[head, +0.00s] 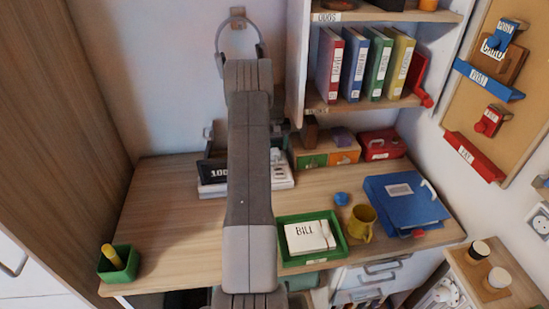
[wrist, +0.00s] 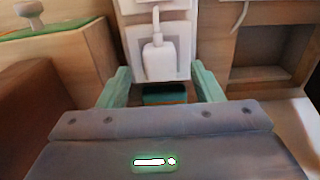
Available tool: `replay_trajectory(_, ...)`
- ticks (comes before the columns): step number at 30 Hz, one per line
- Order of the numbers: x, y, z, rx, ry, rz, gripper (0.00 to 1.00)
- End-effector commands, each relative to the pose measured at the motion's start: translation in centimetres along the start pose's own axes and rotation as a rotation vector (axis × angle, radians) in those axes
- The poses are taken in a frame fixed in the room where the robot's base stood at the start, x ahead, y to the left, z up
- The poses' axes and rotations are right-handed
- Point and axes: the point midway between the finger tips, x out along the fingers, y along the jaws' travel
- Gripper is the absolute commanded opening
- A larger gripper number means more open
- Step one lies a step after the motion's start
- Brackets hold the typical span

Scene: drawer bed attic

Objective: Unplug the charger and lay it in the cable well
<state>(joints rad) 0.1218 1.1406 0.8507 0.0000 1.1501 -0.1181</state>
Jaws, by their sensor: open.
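The white charger (wrist: 158,62) shows in the wrist view, upright against a white socket plate (wrist: 133,40), with a thin white lead rising from its top. My gripper (wrist: 160,73) is open, its two teal fingers on either side of the charger, with gaps on both sides. Whether the fingertips reach as far forward as the charger is hard to tell. A dark slot with a teal edge (wrist: 165,97) shows below the charger; I cannot tell whether it is the cable well. In the head view my arm hides part of the desk, and my gripper does not show.
In the head view, the desk (head: 170,220) holds a green tray (head: 283,262) with a bill, a yellow mug (head: 361,222), a blue binder (head: 400,200) and a green pot (head: 118,264). A shelf of binders (head: 357,65) hangs above.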

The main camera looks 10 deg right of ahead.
Motion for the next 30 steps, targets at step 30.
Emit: replay_trajectory(30,3.2,0.0,0.0,0.0,0.0,0.0,0.6)
